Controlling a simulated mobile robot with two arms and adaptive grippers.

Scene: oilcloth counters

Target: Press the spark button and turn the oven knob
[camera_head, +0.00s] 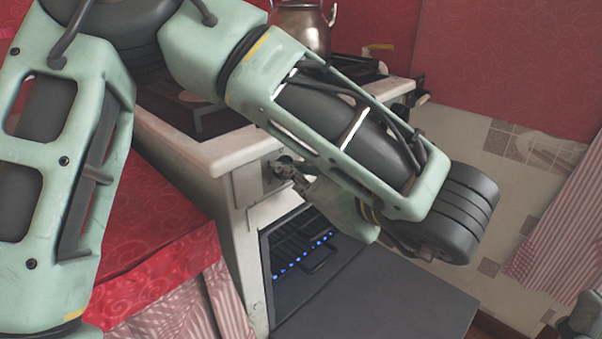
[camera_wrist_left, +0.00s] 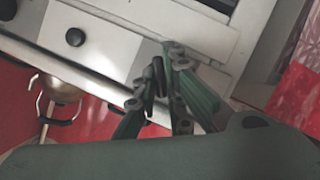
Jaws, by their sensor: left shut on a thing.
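My left gripper (camera_head: 284,168) reaches the white front panel of the stove, just under its top edge and above the oven opening. In the left wrist view the gripper (camera_wrist_left: 168,62) is shut on a dark knob (camera_wrist_left: 159,76), mostly hidden between the fingers. I cannot tell from its shape whether it is the oven knob. Another round black knob (camera_wrist_left: 75,37) sits free on the panel. I cannot make out the spark button. The oven (camera_head: 300,252) is open, with a row of small blue flames inside.
The dark oven door (camera_head: 385,300) hangs open below my left arm. A metal kettle (camera_head: 303,27) stands on the stove top (camera_head: 225,152). A counter with red oilcloth (camera_head: 150,225) adjoins the stove on the left. A striped curtain (camera_head: 560,235) hangs at the right.

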